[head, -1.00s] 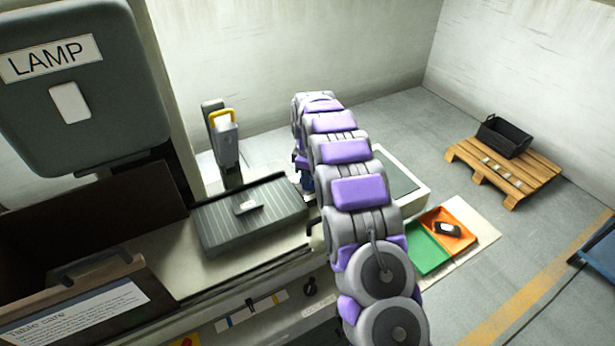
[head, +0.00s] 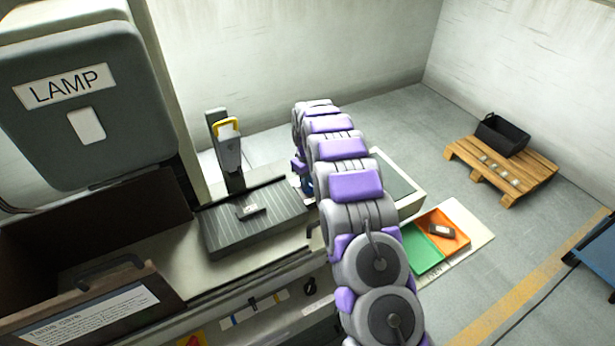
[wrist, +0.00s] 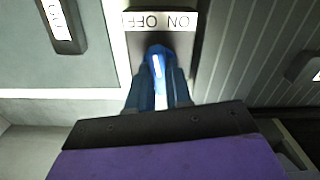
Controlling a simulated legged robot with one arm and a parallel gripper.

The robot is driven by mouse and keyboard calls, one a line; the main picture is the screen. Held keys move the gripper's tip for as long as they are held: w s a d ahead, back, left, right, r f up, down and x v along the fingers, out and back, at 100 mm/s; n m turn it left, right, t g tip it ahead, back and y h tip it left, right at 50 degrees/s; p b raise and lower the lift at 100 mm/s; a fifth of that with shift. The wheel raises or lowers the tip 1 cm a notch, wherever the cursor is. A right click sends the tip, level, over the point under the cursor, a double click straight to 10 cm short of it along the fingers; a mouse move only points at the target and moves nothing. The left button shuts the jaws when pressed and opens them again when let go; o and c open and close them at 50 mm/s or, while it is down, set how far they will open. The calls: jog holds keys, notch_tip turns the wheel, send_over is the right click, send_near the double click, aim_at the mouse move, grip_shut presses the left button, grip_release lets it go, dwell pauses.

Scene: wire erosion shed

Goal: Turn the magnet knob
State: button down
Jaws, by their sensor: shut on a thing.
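The magnet knob (wrist: 157,62) is blue with a white mark and shows in the wrist view, just below a white label (wrist: 160,20) with ON and OFF upside down. My gripper (wrist: 158,82) is shut on the knob, its two blue fingers on either side. The white mark runs roughly up and down the picture. In the head view my gripper (head: 306,186) is at the right end of the grey ribbed magnet plate (head: 225,232); my arm hides most of it and the knob. A small dark part (head: 250,211) with a pale label lies on the plate.
A grey lamp box (head: 130,135) hangs at upper left. Green (head: 420,249) and orange (head: 455,222) trays lie on the right. A pallet (head: 540,176) holds a black bin (head: 502,136). Open floor lies between.

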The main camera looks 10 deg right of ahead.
jog(key=m+p, duration=0.2)
jog(key=m, duration=0.3)
jog(key=shift+r+m, duration=0.1)
jog(key=shift+m, duration=0.2)
jog(key=m+p, duration=0.2)
jog(key=m, duration=0.3)
jog(key=shift+m, duration=0.4)
jog(key=c, duration=1)
grip_release()
jog(key=shift+c, duration=0.2)
notch_tip(320, 180, up, 17)
jog(key=p, duration=0.1)
